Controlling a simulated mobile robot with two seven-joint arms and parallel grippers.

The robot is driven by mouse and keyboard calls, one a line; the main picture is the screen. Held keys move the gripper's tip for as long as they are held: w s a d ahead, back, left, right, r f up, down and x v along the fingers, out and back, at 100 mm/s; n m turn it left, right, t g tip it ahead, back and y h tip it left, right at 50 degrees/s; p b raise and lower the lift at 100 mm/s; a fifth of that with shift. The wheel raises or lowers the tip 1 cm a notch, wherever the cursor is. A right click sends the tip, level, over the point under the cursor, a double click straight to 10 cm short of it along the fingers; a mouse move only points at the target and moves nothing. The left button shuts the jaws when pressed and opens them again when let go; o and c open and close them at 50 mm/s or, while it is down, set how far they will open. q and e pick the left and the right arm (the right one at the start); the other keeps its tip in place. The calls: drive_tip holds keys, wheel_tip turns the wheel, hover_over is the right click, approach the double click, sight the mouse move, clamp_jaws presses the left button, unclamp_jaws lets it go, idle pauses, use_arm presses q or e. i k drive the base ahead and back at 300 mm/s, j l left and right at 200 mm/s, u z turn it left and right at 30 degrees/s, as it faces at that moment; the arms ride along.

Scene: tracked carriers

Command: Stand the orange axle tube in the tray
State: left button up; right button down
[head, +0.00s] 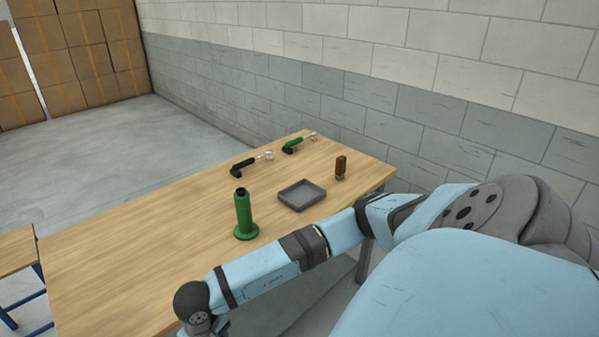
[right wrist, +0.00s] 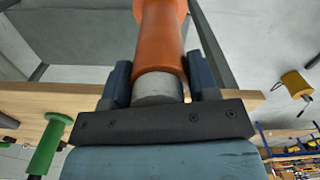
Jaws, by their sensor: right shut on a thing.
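The orange axle tube (right wrist: 160,45) shows in the right wrist view, with a grey end section close to the palm and a wider part at the top edge. My right gripper (right wrist: 160,82) is shut on it, with one dark finger on each side. In the head view my right arm reaches across the table's near side, and its gripper and the tube are out of frame below. The grey square tray (head: 302,206) lies on the wooden table, and no tube stands in it. My left gripper is not in view.
A green flanged post (head: 244,215) stands left of the tray; it also shows in the right wrist view (right wrist: 47,145). A black-handled tool (head: 244,166) and a green-handled tool (head: 294,145) lie behind. A brown block (head: 341,167) stands right. The table's left part (head: 120,250) is clear.

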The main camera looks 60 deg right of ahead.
sight(301, 197)
drive_tip(key=l, duration=0.5)
drive_tip(key=k+l+u, duration=0.15)
drive_tip(key=l, duration=0.85)
drive_tip(key=k+l+u, duration=0.15)
drive_tip(key=l, duration=0.85)
drive_tip(key=k+l+u, duration=0.15)
drive_tip(key=l, duration=0.3)
drive_tip(key=k+l, duration=0.15)
drive_tip(key=l, duration=0.35)
drive_tip(key=k+l+u, duration=0.15)
drive_tip(key=l, duration=0.3)
